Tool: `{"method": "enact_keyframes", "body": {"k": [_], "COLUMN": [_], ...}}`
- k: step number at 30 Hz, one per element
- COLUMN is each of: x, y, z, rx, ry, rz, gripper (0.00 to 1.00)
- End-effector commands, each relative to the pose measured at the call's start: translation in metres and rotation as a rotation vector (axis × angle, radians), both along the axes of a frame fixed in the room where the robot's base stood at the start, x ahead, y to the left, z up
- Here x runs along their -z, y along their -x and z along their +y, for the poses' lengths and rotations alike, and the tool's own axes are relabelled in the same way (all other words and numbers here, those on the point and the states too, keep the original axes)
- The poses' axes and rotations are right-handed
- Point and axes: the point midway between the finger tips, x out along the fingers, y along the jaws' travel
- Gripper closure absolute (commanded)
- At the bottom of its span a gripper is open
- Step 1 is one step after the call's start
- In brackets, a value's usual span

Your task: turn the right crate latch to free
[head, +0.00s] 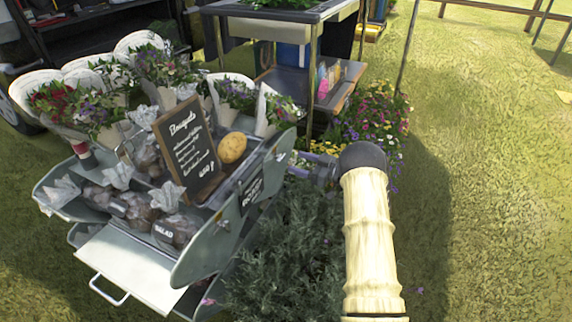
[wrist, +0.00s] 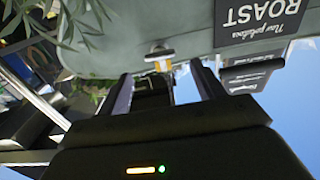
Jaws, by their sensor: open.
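A small metal latch (wrist: 159,50) with an orange-yellow part sits on the grey-green crate wall (wrist: 110,45) in the wrist view. It lies between and just beyond my gripper's fingertips (wrist: 162,82). The two dark fingers are apart, with nothing held between them; I cannot tell whether either touches the latch. In the head view my gripper (head: 316,172) is beside the right end of the grey-green crate stand (head: 215,240), partly hidden by my arm. The latch cannot be made out there.
A dark "ROAST" sign (wrist: 262,18) hangs on the crate wall, upside down in the wrist view. A leafy bush (head: 285,250) grows below my arm. A chalkboard (head: 187,150) and wrapped bouquets (head: 165,65) stand on the display. Open grass (head: 480,200) lies to the right.

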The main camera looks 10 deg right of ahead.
Motion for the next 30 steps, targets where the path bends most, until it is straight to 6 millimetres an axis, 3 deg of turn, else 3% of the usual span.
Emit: {"method": "enact_keyframes", "body": {"k": [9,20,27,30], "x": [0.002,0.0,0.0,0.0], "y": [-0.029,-0.033,-0.033,-0.032], "z": [0.04,0.048,0.046,0.045], "rx": [-0.001,-0.003,-0.002,-0.002], "ry": [0.0,0.001,0.0,0.0], "rz": [-0.002,-0.001,0.0,0.0], "gripper": [0.33,0.33,0.76,0.77]}}
